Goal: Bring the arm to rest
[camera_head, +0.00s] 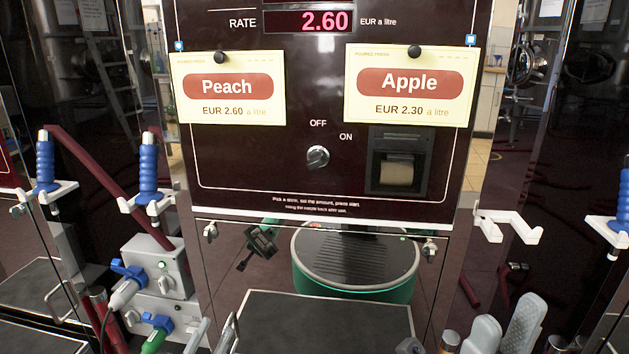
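Neither of my grippers is plainly seen directly. A dark gripper-like shape (258,246) with green above it shows in the shiny lower panel (222,270), left of centre. It looks like a reflection, and I cannot tell the state of its jaws. A green round body with a grey ribbed top (355,260) shows in the same panel and may be my reflected base. No arm of mine can be made out for certain in front of the pump.
The dark pump front (240,165) stands ahead with Peach (228,88) and Apple (410,84) cards and a knob (317,156). Blue-handled nozzles (148,170) hang at left. A dark tray (325,325) lies low in the middle. An empty white hook (505,225) is at right.

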